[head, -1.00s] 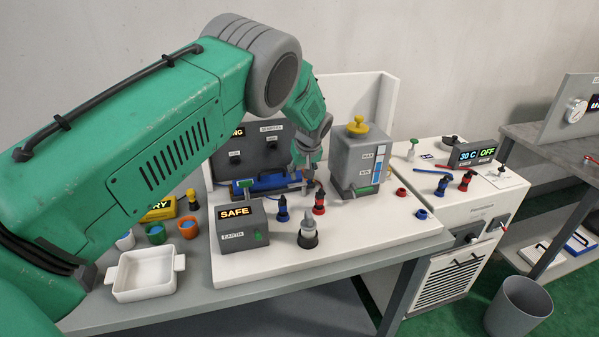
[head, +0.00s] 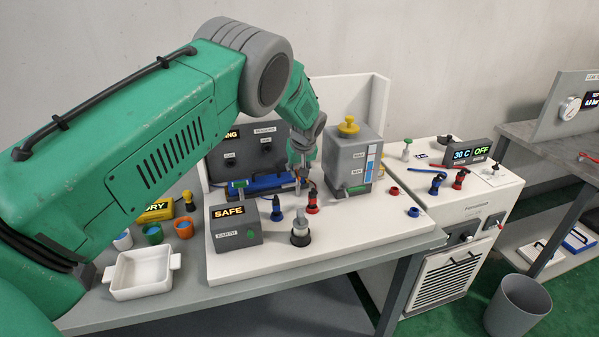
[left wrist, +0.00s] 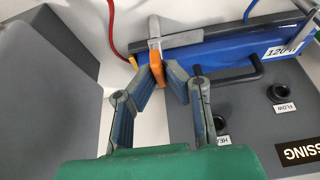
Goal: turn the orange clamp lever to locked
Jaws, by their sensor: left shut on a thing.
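The orange clamp lever (left wrist: 158,77) shows in the left wrist view between the fingertips of my left gripper (left wrist: 160,68). The gripper is shut on it, with a finger pad against each side. The lever sits at the end of a grey metal bar (left wrist: 155,35), beside the blue unit marked 120 (left wrist: 225,58). In the head view my left gripper (head: 300,178) points down at the right end of the blue unit (head: 262,184); the lever is mostly hidden there. My right gripper is not in view.
A grey tank with a yellow knob (head: 348,160) stands close to the right of the gripper. Red (head: 312,198) and blue (head: 276,210) connectors and the SAFE box (head: 235,226) stand in front. A white dish (head: 142,275) sits at the left.

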